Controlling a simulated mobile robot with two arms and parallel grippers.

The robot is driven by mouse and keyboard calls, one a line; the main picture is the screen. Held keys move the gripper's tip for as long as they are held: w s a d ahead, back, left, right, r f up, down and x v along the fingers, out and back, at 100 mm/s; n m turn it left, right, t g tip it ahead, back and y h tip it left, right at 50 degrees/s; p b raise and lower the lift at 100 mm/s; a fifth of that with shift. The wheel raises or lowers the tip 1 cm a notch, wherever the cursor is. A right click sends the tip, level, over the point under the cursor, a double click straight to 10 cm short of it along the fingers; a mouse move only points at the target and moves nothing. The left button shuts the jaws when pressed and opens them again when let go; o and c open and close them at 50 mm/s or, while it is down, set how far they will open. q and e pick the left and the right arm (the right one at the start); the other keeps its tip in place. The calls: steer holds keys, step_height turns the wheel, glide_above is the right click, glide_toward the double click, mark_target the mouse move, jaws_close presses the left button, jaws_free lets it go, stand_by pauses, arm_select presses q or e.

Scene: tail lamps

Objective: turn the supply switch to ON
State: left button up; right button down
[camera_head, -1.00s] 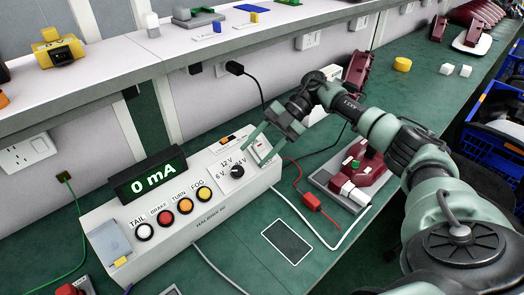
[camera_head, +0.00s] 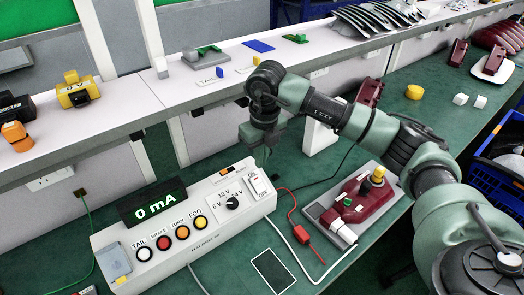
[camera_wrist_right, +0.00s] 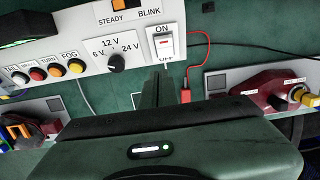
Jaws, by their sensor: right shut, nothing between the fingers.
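The supply switch (camera_head: 256,185) is a white rocker at the right end of the white control box (camera_head: 205,222). In the right wrist view the switch (camera_wrist_right: 166,44) shows ON above it and OFF below it, with a small red mark. I cannot tell which side is pressed in. My right gripper (camera_head: 264,162) points down just behind and above the switch in the head view. In the right wrist view the shut fingers (camera_wrist_right: 157,75) end just below the OFF label, with nothing between them; whether they touch the box is unclear. My left gripper is out of view.
The box display (camera_head: 153,202) reads 0 mA. A voltage knob (camera_head: 232,202) and several round buttons sit left of the switch. A red cable with a connector (camera_head: 303,234) runs beside the box. A red lamp (camera_head: 362,198) lies on a grey fixture to the right.

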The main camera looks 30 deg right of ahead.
mark_target(249, 177)
steer(key=w+f, duration=0.1)
steer(key=f, duration=0.1)
steer(key=w+f+p, duration=0.1)
steer(key=f, duration=0.2)
steer(key=f+p, duration=0.1)
steer(key=f, duration=0.2)
steer(key=shift+w+a, duration=0.2)
steer(key=shift+w, duration=0.2)
steer(key=shift+w+f+p, duration=0.35)
steer(key=shift+w+f, duration=0.05)
steer(key=shift+f, duration=0.05)
steer(key=w+b, duration=0.1)
steer(key=b, duration=0.1)
steer(key=w+f+b, duration=0.1)
steer(key=b, duration=0.2)
steer(key=shift+w+a+f, duration=0.15)
steer(key=shift+f, duration=0.15)
steer(key=shift+r+b, duration=0.1)
steer(key=shift+b, duration=0.25)
steer(key=shift+r, duration=0.2)
